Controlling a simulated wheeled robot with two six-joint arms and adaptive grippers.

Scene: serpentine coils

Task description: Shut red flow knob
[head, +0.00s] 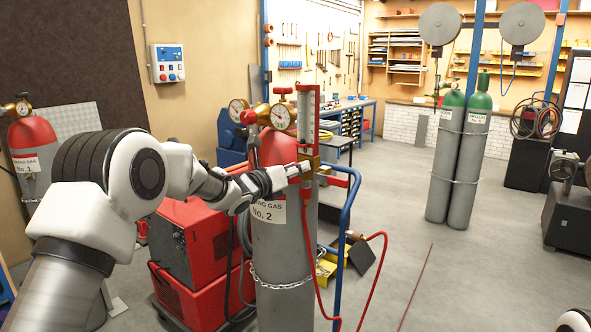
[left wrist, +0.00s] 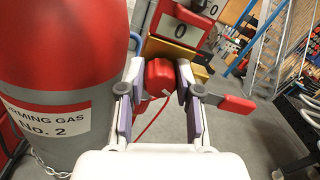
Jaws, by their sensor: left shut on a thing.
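The red flow knob (left wrist: 160,74) sits between the two finger pads of my left gripper (left wrist: 157,88) in the left wrist view, with a pad against each side. In the head view my left gripper (head: 304,169) is at the foot of the clear flow tube (head: 307,112), and the fingers largely hide the knob there. A red lever (left wrist: 237,106) sticks out to the right of the fingers in the left wrist view. My right gripper is not in view.
The grey cylinder No. 2 (head: 281,255) with a red top stands close beside the gripper, chained to a blue-railed cart (head: 343,225). Pressure gauges (head: 281,116) are above the arm. A red hose (head: 315,262) hangs below. Open floor lies to the right.

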